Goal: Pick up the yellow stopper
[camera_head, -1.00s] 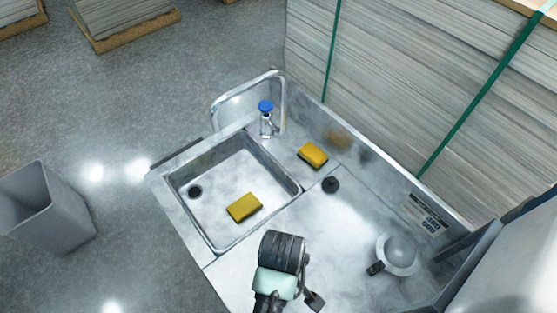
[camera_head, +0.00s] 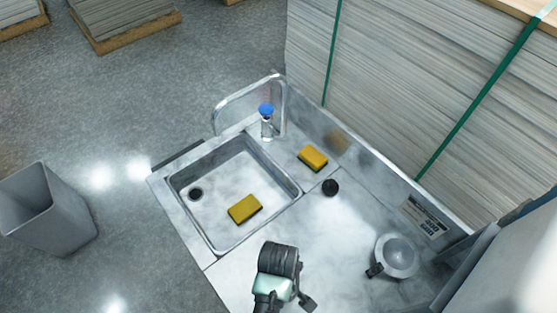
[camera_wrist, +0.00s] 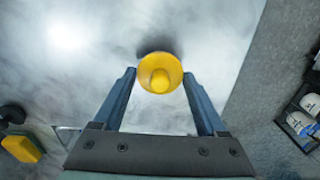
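The yellow stopper (camera_wrist: 160,73) is in the upper middle of the wrist view. It has a round flared disc with a small knob facing the camera, and it stands over the pale metal worktop with a dark shadow behind it. My gripper (camera_wrist: 158,78) is open, with one blue finger on each side of the stopper. The fingertips are close to its rim, and I cannot tell whether they touch it. In the head view my arm's dark wrist is over the front of the worktop (camera_head: 345,240), and the stopper does not show there.
A sink basin (camera_head: 182,215) with a yellow sponge (camera_head: 245,208) lies to the left. Another sponge (camera_head: 312,157), a black round piece (camera_head: 330,187) and a blue-topped tap (camera_head: 266,120) are at the back. A round metal fixture (camera_head: 398,256) stands at the right.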

